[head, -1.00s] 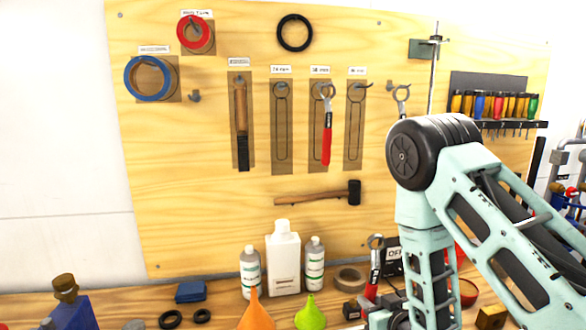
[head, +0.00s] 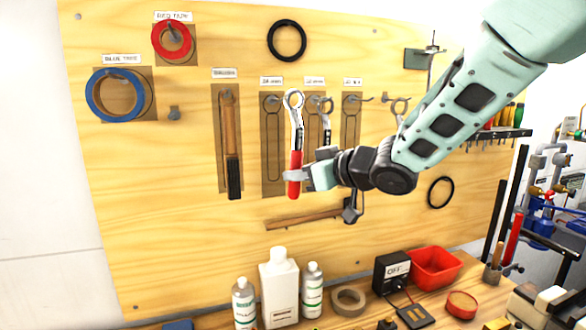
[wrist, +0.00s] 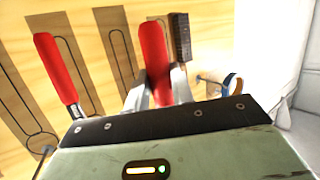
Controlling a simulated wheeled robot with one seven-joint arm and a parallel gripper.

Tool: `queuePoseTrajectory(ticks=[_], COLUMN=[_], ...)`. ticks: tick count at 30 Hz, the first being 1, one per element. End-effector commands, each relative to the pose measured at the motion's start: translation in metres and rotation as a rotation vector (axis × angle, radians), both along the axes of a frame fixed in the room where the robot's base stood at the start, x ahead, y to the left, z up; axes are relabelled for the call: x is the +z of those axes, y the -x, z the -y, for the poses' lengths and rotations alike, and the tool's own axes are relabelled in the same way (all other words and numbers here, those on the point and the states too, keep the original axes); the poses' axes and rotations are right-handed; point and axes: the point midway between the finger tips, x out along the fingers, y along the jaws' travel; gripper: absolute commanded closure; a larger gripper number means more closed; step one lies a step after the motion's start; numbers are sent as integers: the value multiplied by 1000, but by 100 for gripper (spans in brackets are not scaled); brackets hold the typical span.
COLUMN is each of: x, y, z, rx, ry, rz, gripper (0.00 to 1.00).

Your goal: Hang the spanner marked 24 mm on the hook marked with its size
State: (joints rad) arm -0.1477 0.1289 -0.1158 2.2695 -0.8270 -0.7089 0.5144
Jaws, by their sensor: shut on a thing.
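My gripper (head: 296,176) is shut on the red handle of a spanner (head: 294,103), which stands nearly upright, ring end up, in front of the pegboard. Its size marking is not readable. In the wrist view its red handle (wrist: 153,50) is between the fingers (wrist: 157,90). In the head view, the ring appears just right of the left empty hook (head: 272,98), whose label (head: 271,82) seems to read 24 mm but is blurred. Another spanner (head: 325,106) hangs on the middle hook, partly hidden by my gripper; its red handle (wrist: 56,68) shows in the wrist view. The right labelled hook (head: 365,99) is empty.
Another ring-ended tool (head: 399,106) hangs to the right, partly behind my arm. Bottles (head: 279,285), a tape roll (head: 348,300) and a red bin (head: 436,266) stand on the bench.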

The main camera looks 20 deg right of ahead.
Motion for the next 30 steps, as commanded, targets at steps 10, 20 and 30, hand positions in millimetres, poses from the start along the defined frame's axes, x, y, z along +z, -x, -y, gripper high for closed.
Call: queuePoseTrajectory(ticks=[10,20,30], x=[1,0,-2], y=[1,-13,-32], z=[0,0,0], rx=[-6,-9,-9], ry=[-1,-1,-1], rz=[2,0,0], gripper=[100,100,100])
